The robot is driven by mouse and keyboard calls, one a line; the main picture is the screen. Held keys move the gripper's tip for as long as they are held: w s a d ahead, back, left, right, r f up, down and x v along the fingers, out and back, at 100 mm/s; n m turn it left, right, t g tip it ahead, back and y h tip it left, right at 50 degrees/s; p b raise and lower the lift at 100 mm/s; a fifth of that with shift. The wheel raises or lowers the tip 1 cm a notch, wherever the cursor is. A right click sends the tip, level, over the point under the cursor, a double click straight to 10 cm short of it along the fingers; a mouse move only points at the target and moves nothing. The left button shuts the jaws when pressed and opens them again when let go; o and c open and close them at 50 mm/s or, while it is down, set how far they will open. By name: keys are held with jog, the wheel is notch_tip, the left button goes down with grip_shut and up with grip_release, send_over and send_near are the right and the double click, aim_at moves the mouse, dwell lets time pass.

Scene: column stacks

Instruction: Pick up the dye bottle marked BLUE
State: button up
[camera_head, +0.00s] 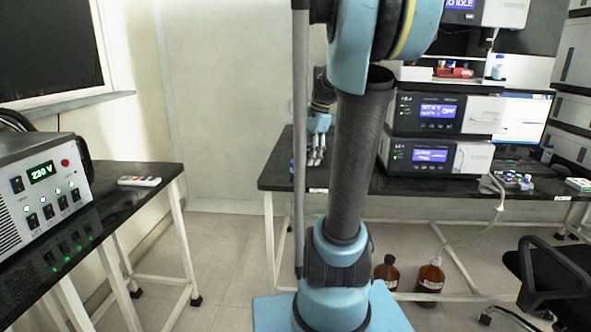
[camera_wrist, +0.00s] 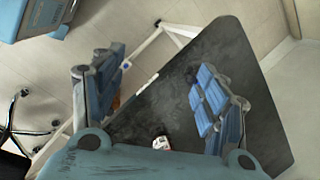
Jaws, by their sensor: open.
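No marking that reads BLUE can be made out in either view, so I cannot tell which item is that dye bottle. In the head view a small blue item (camera_head: 292,170) stands at the left end of the black bench (camera_head: 350,181), partly hidden by my arm; I cannot tell what it is. My gripper (camera_head: 317,155) points down over that bench end, just right of the blue item. In the wrist view my gripper (camera_wrist: 160,88) has its two blue fingers wide apart, with only bench top between them. A small white item with red (camera_wrist: 161,143) lies nearer the palm.
Stacked instruments (camera_head: 440,113) stand right of my arm. Several small bottles (camera_head: 512,180) sit on the bench further right. Two brown bottles (camera_head: 430,277) stand on the floor. A power unit (camera_head: 40,190) and a remote (camera_head: 139,181) are on the left table. A chair is at right.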

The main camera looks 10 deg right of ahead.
jog(key=w+d+r+m+y, duration=0.1)
jog(key=w+d+r+m, duration=0.2)
jog(key=w, duration=0.5)
jog(key=w+d+r+m+y, duration=0.1)
jog(key=w+d+m, duration=0.2)
jog(key=w+m, duration=0.3)
send_near(296, 166)
jog(key=shift+n, duration=0.4)
jog(key=w+f, duration=0.1)
jog(key=w+a+f, duration=0.1)
jog(key=f, duration=0.1)
jog(key=w+f, duration=0.1)
jog(key=f, duration=0.1)
jog(key=shift+a+f, duration=0.2)
jog(key=shift+a, duration=0.15)
jog(key=shift+x, duration=2.7)
jog(key=shift+w+d, duration=0.1)
jog(key=shift+w, duration=0.05)
jog(key=c, duration=1.3)
